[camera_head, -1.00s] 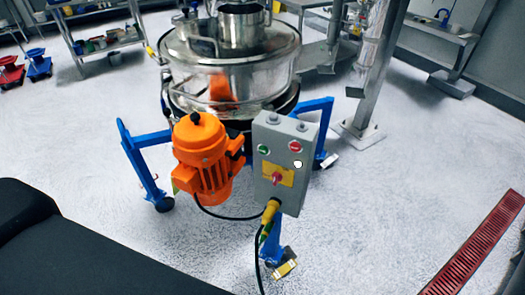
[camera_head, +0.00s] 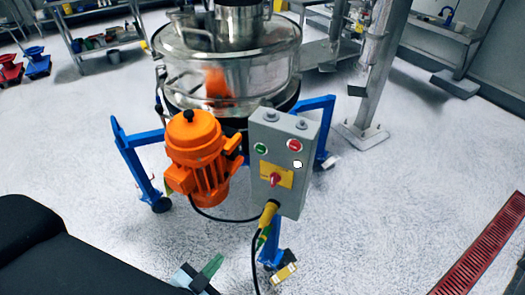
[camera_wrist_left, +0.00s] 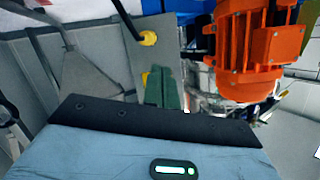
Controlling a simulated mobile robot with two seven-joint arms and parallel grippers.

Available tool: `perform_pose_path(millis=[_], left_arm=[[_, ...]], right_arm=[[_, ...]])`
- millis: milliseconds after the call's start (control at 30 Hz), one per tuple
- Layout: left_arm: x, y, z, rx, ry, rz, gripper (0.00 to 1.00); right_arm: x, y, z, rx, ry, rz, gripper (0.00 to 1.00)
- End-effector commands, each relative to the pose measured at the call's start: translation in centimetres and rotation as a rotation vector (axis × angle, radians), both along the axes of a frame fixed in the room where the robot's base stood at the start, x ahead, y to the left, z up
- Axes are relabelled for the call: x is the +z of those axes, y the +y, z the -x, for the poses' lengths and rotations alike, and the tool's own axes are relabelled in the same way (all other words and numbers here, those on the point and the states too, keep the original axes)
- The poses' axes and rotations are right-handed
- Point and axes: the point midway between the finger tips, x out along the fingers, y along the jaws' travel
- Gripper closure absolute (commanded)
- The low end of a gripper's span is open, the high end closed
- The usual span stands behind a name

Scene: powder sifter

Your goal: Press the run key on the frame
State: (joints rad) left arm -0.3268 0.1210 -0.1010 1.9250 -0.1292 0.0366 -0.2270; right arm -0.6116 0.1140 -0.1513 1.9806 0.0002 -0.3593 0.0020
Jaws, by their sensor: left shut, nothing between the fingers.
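The sifter's grey control box (camera_head: 283,205) stands in the middle of the head view. Its front carries a green key (camera_head: 261,148), a red key (camera_head: 295,145) and a red rotary switch (camera_head: 275,180) on a yellow plate. My left gripper (camera_head: 214,262) shows at the bottom edge, below and left of the box and apart from it. Its green fingers are shut and empty. They also show in the left wrist view (camera_wrist_left: 163,88), beside a grey panel with a yellow fitting. The keys cannot be made out there. My right gripper is out of view.
An orange motor (camera_head: 198,160) hangs close left of the box. A black cable (camera_head: 256,262) drops from the box's yellow connector. The blue legs (camera_head: 144,168) and steel sifter drum (camera_head: 222,72) stand behind. Open floor lies right, with a red grate (camera_head: 482,250).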

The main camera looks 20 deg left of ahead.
Motion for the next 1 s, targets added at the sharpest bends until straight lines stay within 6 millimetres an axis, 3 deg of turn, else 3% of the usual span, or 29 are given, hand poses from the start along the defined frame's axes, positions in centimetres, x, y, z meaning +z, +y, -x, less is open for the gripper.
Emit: perform_pose_path(millis=[33,200,400,667,1000], left_arm=[[0.6,0.2,-1.8,-0.017,-0.085,-0.047,1.0],[5.3,0.4,-7.2,-0.065,-0.419,-0.228,1.0],[11.2,0.1,-10.9,-0.088,-0.798,-0.44,1.0],[15.8,-0.6,-12.3,-0.082,-1.106,-0.611,1.0],[16.7,-0.7,-12.3,-0.078,-1.164,-0.642,1.0]], right_arm=[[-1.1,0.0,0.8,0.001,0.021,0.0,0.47],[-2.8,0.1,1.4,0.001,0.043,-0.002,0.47],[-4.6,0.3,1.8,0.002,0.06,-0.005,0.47],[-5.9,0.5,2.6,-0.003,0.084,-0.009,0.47],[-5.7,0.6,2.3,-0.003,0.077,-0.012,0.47]])
